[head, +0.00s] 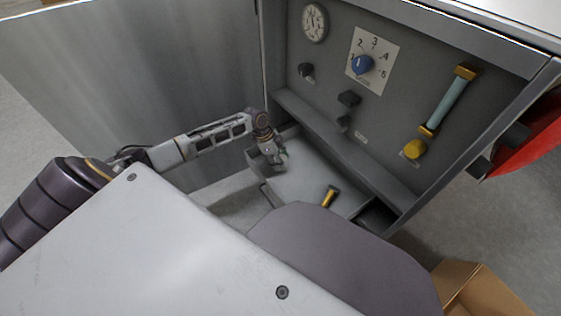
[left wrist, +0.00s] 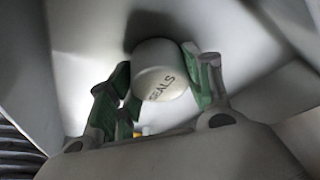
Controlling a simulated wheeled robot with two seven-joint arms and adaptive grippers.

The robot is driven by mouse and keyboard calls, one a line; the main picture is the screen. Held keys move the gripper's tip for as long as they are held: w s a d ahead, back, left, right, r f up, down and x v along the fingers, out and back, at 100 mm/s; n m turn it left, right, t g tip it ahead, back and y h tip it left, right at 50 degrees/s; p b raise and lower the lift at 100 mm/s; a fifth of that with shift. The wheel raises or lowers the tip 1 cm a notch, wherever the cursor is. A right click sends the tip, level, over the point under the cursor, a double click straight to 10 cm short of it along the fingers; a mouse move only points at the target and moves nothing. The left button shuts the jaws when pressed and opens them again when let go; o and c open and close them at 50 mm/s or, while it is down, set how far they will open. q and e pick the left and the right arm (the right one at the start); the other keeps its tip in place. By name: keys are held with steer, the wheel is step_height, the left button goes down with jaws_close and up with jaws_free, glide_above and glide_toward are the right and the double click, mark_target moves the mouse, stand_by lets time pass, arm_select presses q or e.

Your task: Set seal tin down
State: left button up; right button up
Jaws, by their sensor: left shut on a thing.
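The seal tin (left wrist: 160,72) is a small white round tin with dark SEALS lettering, in the left wrist view. My left gripper (left wrist: 162,84) is shut on it, with a green-padded finger at each side. In the head view my left gripper (head: 277,158) points down over the left end of the pale tray (head: 300,190) at the foot of the grey panel. The tin cannot be made out clearly there. Whether it touches the surface below, I cannot tell. My right gripper is not in view.
A brass piece with a dark end (head: 329,196) stands at the tray's front right. The panel above carries a gauge (head: 314,22), a blue dial knob (head: 361,65), dark knobs and a sight tube (head: 447,101). A cardboard box (head: 480,290) is at lower right. The tray's middle is clear.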

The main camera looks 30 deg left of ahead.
arm_select(q)
steer(key=shift+f, duration=0.1)
stand_by(0.3)
steer(key=o, duration=1)
steer(key=shift+o, duration=0.2)
steer(key=shift+r, duration=0.2)
steer(key=shift+p+v, duration=0.5)
steer(key=shift+v, duration=0.4)
steer(key=p+v, duration=0.3)
steer(key=v, duration=0.7)
steer(key=shift+p, duration=0.35)
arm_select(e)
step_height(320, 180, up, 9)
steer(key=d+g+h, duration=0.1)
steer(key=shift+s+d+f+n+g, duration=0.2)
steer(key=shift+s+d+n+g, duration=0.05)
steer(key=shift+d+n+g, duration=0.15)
arm_select(q)
steer(key=shift+a, duration=0.1)
